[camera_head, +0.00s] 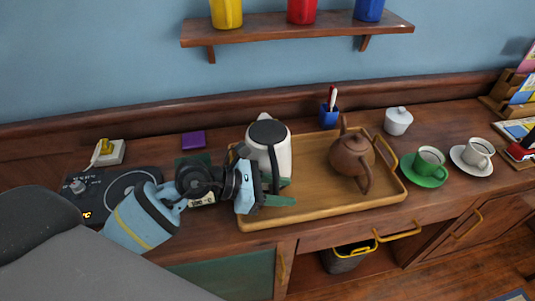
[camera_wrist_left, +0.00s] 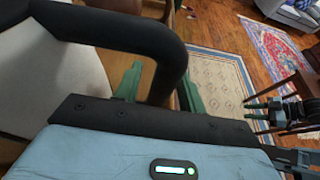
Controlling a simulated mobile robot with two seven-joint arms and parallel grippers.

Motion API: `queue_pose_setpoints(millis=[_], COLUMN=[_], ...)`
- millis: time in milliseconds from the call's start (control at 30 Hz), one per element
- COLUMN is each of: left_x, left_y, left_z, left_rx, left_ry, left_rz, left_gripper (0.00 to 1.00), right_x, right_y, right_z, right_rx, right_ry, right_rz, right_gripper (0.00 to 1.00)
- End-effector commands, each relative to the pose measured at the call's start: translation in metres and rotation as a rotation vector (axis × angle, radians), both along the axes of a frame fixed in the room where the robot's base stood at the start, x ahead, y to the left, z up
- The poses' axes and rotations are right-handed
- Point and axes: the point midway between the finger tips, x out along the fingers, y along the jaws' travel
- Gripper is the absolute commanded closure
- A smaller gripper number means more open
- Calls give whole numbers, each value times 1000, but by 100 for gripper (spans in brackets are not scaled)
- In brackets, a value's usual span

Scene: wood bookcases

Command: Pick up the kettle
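The kettle (camera_head: 283,155) is white with a black lid and black handle. It stands upright at the left end of the wooden tray. My left gripper (camera_head: 279,191) is at its front, low down, with green fingers pointing right. In the left wrist view the kettle's black handle (camera_wrist_left: 165,45) passes between the fingers of the left gripper (camera_wrist_left: 160,88). A gap shows between one finger and the handle, so the gripper is open around it. My right gripper (camera_wrist_left: 262,112) shows at the right of that view, away from the kettle, its green fingers apart and empty.
A brown teapot (camera_head: 352,155) stands on the tray (camera_head: 310,206), right of the kettle. Green (camera_head: 425,172) and white (camera_head: 471,157) cups on saucers are farther right. A blue pen cup (camera_head: 328,117) stands behind the tray. A black hob (camera_head: 120,186) lies left.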

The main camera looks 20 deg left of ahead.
Motion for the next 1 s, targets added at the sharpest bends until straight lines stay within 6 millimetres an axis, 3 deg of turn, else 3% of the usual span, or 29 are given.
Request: queue_pose_setpoints(millis=[333,633,1000], left_x=[3,3,3], left_y=[-5,-5,-5], left_z=[-4,-4,-3], left_rx=[2,1,1], left_ry=[1,1,1], left_rz=[0,0,0], left_gripper=[61,100,100], right_x=[-1,0,2], right_y=[-1,-1,-1], right_z=[-2,-2,1], right_rx=[-2,-3,-2], right_ry=[5,3,-4], right_rz=[0,1,0], right_gripper=[64,64,64])
